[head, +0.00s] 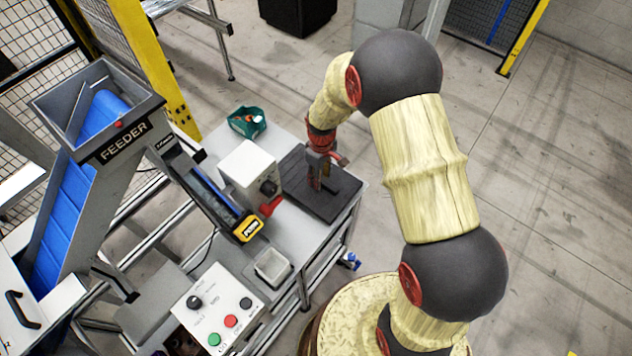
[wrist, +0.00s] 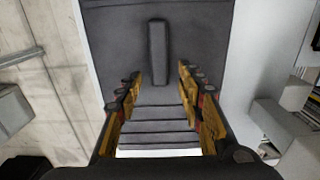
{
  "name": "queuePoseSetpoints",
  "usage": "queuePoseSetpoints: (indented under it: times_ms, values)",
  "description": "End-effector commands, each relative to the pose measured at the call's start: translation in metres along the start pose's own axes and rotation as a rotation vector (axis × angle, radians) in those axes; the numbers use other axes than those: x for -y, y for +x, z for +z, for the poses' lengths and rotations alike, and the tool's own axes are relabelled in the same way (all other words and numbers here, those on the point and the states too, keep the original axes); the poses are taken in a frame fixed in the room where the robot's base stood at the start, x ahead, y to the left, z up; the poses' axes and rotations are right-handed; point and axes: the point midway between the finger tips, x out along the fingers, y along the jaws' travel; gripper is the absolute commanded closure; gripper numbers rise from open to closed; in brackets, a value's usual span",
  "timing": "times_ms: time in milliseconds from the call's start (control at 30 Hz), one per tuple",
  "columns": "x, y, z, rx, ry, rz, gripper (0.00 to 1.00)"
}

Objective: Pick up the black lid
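The black lid (head: 335,206) is a dark flat panel lying on the grey table, below my gripper. In the wrist view the lid (wrist: 205,35) fills the upper middle and has a raised bar handle (wrist: 158,55). My gripper (head: 316,183) points down over the lid. In the wrist view my gripper (wrist: 160,82) is open, with one finger on each side and nothing held between them. The handle's lower end lies just ahead of the gap between the fingertips. Grey ribbed steps show between the fingers. The exact height above the lid is hard to tell.
A white box with a black knob (head: 250,172) stands left of the lid. A teal bin (head: 247,121) sits behind it, and a small grey tray (head: 272,267) in front. The feeder chute (head: 215,200) and a button panel (head: 212,308) are further left.

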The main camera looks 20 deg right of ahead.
Motion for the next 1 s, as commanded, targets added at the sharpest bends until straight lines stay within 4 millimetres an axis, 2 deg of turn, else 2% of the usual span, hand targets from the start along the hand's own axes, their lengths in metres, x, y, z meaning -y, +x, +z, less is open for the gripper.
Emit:
queuePoseSetpoints:
  times_ms: [200, 833, 1000]
  values:
    - [-0.0005, -0.0003, -0.0006, -0.002, 0.0, 0.001, 0.63]
    - [-0.0005, -0.0006, -0.0006, -0.002, 0.0, 0.001, 0.99]
    - [-0.0005, -0.0007, -0.0006, -0.002, 0.0, 0.001, 1.0]
